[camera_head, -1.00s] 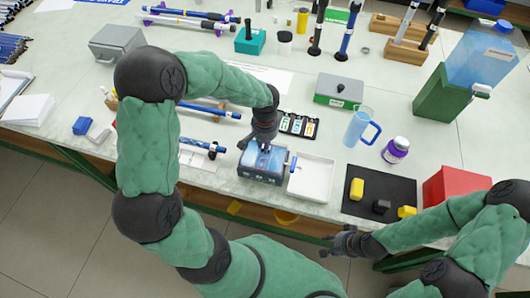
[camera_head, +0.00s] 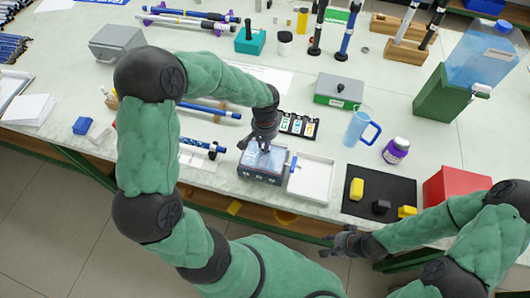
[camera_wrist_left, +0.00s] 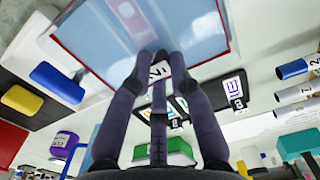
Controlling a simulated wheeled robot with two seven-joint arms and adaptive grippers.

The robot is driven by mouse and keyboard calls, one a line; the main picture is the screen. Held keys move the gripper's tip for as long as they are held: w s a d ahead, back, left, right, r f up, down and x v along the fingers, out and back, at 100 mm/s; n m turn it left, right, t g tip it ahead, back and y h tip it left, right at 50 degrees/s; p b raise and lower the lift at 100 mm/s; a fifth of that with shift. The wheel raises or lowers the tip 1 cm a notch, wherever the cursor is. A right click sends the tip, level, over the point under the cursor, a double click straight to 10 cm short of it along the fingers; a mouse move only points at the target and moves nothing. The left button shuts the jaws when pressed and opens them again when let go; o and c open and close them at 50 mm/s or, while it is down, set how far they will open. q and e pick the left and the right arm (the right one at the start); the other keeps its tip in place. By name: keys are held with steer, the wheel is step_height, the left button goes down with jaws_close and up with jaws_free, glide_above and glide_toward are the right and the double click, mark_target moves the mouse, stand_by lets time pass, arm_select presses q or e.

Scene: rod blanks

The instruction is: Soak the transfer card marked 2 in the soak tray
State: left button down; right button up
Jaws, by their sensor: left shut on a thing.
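A white tray (camera_head: 326,193) stands just right of the soak tray. A black card holder (camera_head: 316,130) with several cards lies behind it. A blue mug (camera_head: 357,126), purple bottle (camera_head: 396,150) and black mat (camera_head: 390,172) with blocks lie to the right. A blue rod lies left.

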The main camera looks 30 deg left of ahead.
arm_select(q)
steer(key=shift+r+p, duration=2.4)
steer(key=shift+r, duration=0.9)
step_height(320, 180, up, 4)
steer(key=p, duration=0.2)
steer(key=shift+p, duration=0.4)
